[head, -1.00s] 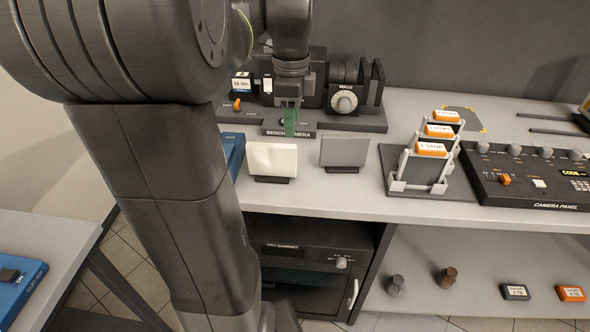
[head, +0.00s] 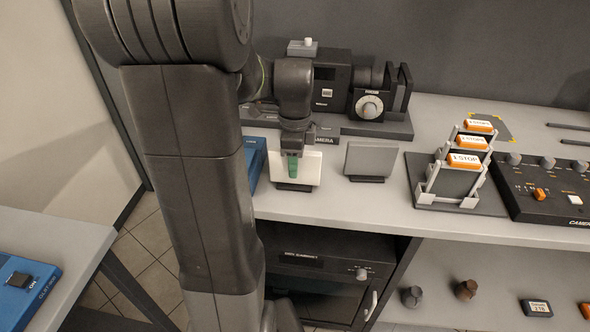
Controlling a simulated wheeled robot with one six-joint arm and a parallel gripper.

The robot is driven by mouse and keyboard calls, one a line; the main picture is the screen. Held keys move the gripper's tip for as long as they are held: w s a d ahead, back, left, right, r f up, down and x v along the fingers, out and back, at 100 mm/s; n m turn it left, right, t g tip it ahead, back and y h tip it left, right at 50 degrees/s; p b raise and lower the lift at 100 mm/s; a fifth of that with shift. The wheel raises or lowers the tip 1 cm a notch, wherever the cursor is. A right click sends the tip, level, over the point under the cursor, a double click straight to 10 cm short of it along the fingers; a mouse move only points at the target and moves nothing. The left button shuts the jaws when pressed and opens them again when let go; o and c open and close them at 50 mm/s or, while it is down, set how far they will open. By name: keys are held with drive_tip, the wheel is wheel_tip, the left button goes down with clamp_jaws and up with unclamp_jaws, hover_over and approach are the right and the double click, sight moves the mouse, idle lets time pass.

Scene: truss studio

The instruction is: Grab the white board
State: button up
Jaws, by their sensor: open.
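The white board (head: 309,174) stands upright in a small dark base at the front left of the bench top. My gripper (head: 292,170) points down over it, with its green fingertip pad in front of the board's left part in the picture. The jaws are open, and the gripper hides part of the board's upper left. I cannot tell whether the fingers straddle the board or touch it. A grey board (head: 371,158) stands in a similar base just to the right, apart from the gripper.
The bench camera (head: 340,85) stands behind. A blue box (head: 252,160) lies close on the left. A rack of orange-labelled blocks (head: 460,162) and a control panel (head: 548,190) are on the right. The bench front (head: 390,207) is bare. Knobs sit on the lower shelf (head: 450,300).

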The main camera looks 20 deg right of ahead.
drive_tip(key=shift+f, duration=0.25)
clamp_jaws()
